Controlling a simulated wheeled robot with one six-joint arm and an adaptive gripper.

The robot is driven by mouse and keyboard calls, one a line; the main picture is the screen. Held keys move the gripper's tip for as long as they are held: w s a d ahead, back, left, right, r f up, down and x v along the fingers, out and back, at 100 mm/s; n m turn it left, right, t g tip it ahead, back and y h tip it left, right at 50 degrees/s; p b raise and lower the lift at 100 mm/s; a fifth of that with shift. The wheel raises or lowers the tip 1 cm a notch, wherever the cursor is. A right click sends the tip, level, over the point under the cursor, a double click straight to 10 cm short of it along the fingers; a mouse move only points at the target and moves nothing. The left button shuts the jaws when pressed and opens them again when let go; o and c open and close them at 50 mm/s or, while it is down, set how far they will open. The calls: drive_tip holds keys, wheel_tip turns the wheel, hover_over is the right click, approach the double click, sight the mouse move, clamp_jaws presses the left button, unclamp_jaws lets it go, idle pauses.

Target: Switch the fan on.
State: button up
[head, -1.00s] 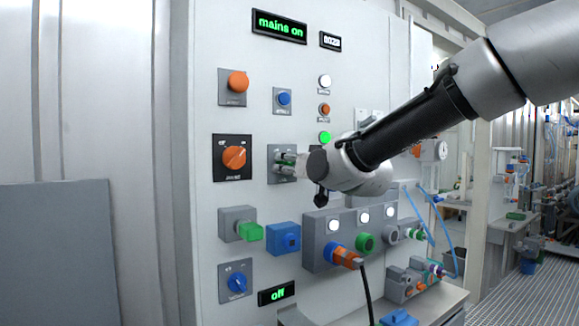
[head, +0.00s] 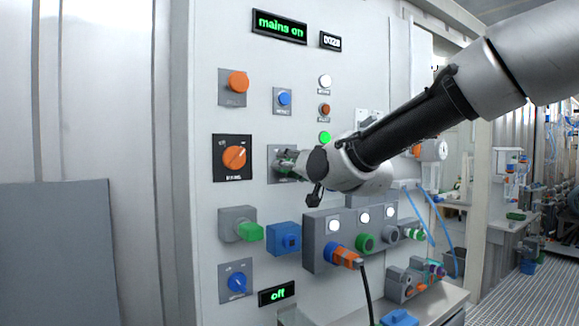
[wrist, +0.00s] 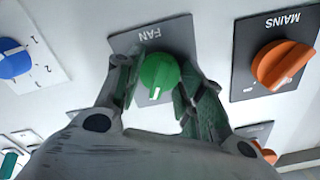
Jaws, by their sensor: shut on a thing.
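The fan switch is a green round knob (wrist: 159,77) with a white pointer mark, on a dark grey plate (wrist: 178,36) labelled FAN in the wrist view. My gripper (wrist: 157,84) has one finger on each side of the knob and is shut on it. The white mark points toward the lower left in the wrist view. In the head view my gripper (head: 285,163) is at the fan plate (head: 274,151), and its fingers mostly hide the knob.
The orange MAINS knob (head: 234,157) is just left of the fan switch in the head view. The display (head: 279,25) reads "mains on"; a lower one (head: 277,294) reads "off".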

drive_tip(key=shift+f, duration=0.1)
drive_tip(key=o, duration=1)
drive_tip(key=shift+o, duration=0.2)
drive_tip(key=shift+s, duration=0.1)
drive_tip(key=v, duration=1.1)
drive_tip(key=shift+s+d, duration=0.25)
drive_tip(key=shift+d, duration=0.05)
